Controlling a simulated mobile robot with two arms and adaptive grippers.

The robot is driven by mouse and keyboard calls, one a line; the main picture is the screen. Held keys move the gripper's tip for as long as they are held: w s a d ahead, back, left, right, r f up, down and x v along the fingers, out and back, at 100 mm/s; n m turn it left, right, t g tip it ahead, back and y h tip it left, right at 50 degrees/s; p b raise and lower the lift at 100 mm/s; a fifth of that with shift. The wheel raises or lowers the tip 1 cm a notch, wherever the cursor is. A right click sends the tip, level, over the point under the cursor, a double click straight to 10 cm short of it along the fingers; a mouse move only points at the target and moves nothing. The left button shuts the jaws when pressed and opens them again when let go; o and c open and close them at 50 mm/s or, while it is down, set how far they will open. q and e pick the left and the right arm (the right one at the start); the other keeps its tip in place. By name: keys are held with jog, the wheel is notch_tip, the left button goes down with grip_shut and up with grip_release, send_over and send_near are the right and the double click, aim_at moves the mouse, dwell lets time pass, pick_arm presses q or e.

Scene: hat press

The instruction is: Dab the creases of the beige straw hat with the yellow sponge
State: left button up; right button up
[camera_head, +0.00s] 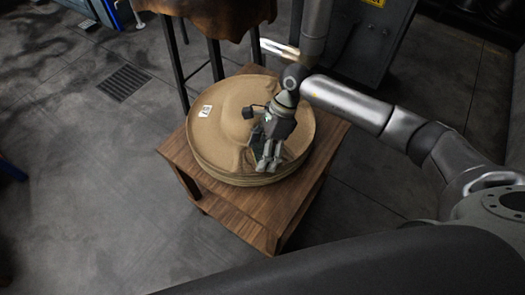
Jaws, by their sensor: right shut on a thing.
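The beige straw hat (222,135) lies on a low wooden table (232,218), its wide round brim uppermost on what looks like several layered rims. A raised, creased crown shows near its middle, partly behind my gripper. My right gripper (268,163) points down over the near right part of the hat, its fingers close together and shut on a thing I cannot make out. Whether it touches the hat is unclear. No yellow sponge can be made out. My left gripper is not in view.
A white label (205,111) lies on the left of the brim. A brown leather piece (210,14) drapes over a dark-legged stand behind the table. A grey cabinet (365,45) stands back right. A floor grate (124,82) is at left; the grey floor there is open.

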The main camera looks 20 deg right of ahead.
notch_tip(320, 180, up, 2)
jog(key=shift+p, duration=0.7)
notch_tip(320, 180, up, 12)
jog(key=p, duration=0.6)
dwell(0.5)
